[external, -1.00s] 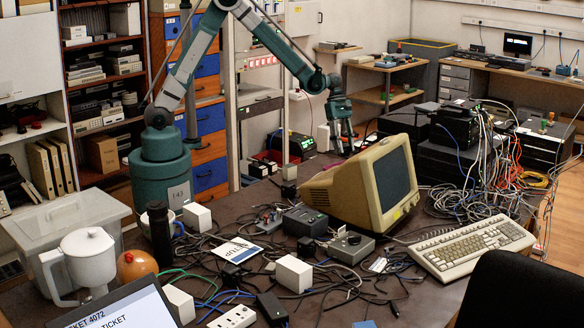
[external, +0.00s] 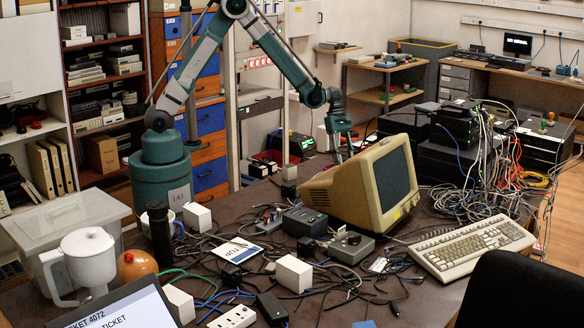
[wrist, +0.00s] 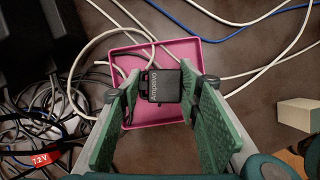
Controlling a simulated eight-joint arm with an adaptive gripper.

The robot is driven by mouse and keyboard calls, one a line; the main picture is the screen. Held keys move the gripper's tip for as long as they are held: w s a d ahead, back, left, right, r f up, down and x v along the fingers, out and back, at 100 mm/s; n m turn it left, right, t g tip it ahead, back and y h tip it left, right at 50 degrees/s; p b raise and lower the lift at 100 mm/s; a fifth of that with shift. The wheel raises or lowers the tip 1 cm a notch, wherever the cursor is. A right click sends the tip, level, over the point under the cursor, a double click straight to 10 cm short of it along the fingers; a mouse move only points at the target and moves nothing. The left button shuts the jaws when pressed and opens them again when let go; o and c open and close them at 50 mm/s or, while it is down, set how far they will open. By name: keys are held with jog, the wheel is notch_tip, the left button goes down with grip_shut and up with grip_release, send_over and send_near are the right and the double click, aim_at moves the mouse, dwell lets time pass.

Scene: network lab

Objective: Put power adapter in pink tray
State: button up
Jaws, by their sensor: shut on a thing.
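My gripper (wrist: 160,95) is shut on a black power adapter (wrist: 162,86) in the wrist view. The adapter sits between the two green finger pads, with lettering on its face. The pink tray (wrist: 128,62) lies directly behind the adapter in this view, partly covered by it and by the fingers. Whether the adapter touches the tray floor I cannot tell. In the external view my gripper (external: 343,150) is lowered behind the beige monitor, and the adapter and tray are hidden there.
White and blue cables (wrist: 205,27) run beside and across the tray. Tangled cables and a red 7.2V label (wrist: 45,157) lie left. A pale block (wrist: 297,112) is at right. The beige monitor (external: 330,192) stands in front of my gripper in the external view.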

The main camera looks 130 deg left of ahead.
jog(key=shift+f, duration=0.5)
jog(key=shift+f, duration=0.2)
jog(key=o, duration=1)
jog(key=shift+c, duration=0.2)
jog(key=shift+r, duration=0.15)
jog(key=p+v, duration=0.2)
jog(key=v, duration=1)
jog(key=shift+d+r, duration=0.1)
